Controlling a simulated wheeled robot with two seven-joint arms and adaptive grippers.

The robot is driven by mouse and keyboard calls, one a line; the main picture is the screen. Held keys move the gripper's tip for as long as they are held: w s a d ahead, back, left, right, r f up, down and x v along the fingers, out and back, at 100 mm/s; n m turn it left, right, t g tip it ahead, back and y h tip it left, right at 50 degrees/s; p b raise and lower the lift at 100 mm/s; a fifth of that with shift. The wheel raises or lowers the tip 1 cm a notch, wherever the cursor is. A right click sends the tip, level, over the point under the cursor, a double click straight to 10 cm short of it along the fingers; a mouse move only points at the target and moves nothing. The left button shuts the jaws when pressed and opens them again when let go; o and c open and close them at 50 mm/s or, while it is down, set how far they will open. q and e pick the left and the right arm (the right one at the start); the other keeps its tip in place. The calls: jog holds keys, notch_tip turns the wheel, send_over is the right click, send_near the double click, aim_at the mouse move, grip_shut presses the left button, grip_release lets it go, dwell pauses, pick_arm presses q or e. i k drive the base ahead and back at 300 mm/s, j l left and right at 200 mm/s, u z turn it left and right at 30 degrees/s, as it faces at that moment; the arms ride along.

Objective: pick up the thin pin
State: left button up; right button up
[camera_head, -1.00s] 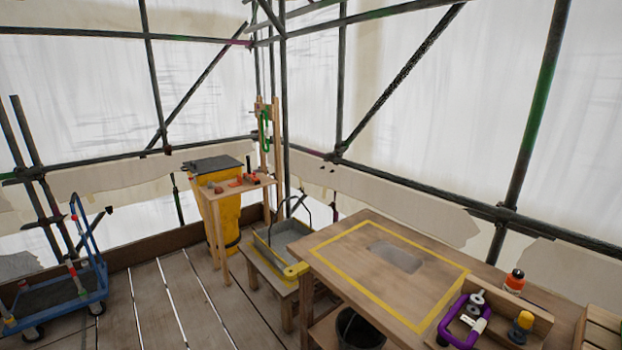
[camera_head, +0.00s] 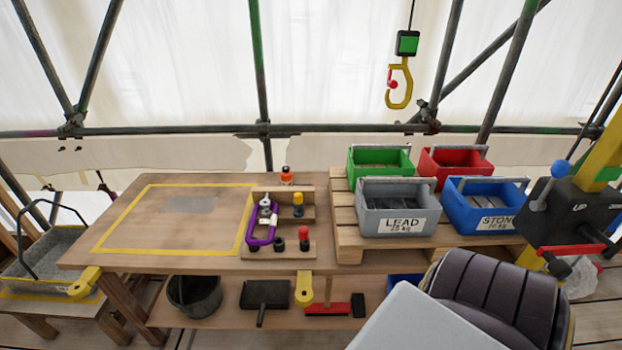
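I cannot single out the thin pin at this size. A wooden rack (camera_head: 308,214) stands on the workbench (camera_head: 160,250) and holds small parts. On it are a purple shackle-like loop (camera_head: 252,238) with grey metal pieces, a yellow-topped piece (camera_head: 298,201), a red-topped piece (camera_head: 304,235) and small black pieces (camera_head: 279,244). An orange bottle (camera_head: 286,176) stands behind the rack.
Green (camera_head: 380,161), red (camera_head: 455,161), grey LEAD (camera_head: 398,212) and blue STONE (camera_head: 485,212) bins sit on a pallet right of the rack. A yellow hook (camera_head: 399,88) hangs above. A black lever box (camera_head: 570,214) stands right.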

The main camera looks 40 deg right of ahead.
aim_at(303, 231)
jog(key=z, duration=1.4)
